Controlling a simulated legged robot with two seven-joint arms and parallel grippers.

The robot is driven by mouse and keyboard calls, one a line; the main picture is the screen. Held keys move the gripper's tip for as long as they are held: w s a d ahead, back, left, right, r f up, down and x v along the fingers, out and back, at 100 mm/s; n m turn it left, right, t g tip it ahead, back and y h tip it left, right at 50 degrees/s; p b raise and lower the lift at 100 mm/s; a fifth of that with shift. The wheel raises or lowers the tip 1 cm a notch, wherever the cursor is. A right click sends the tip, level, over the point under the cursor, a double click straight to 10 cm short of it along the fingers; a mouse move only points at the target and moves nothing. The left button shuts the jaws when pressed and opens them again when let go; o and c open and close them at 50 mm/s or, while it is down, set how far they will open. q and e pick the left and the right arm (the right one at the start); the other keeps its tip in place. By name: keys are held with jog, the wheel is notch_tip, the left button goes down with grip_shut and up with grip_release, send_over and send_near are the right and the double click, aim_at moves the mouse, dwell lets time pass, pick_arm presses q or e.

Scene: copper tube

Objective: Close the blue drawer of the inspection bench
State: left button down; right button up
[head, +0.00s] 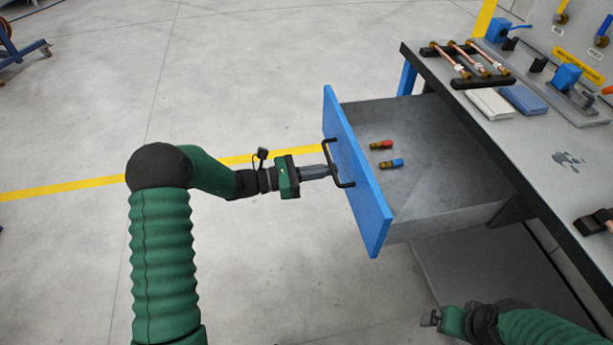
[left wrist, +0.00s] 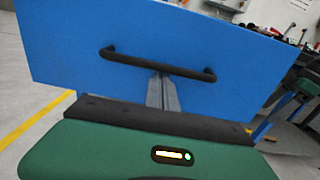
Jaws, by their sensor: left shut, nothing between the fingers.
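The blue drawer (head: 355,165) of the inspection bench (head: 530,130) stands pulled far out to the left. Its grey inside shows, with a red-ended fitting (head: 381,145) and a blue-ended fitting (head: 391,163) lying in it. A black bar handle (head: 334,165) is on the front panel. My left gripper (head: 328,171) is shut and empty, its fingertips at the handle and facing the panel. In the left wrist view the closed fingers (left wrist: 162,92) reach just under the handle (left wrist: 160,66); contact is unclear. My right gripper (head: 430,318) is low at the bottom right, its fingers small and unclear.
Copper tubes on a black rack (head: 466,62), a white block (head: 489,103), a blue block (head: 523,99) and blue clamps (head: 567,77) are on the bench top. The floor left of the drawer is open, crossed by a yellow line (head: 70,188).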

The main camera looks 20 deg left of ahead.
pick_arm(q)
jog(key=shift+x, duration=1)
jog(key=shift+s, duration=0.1)
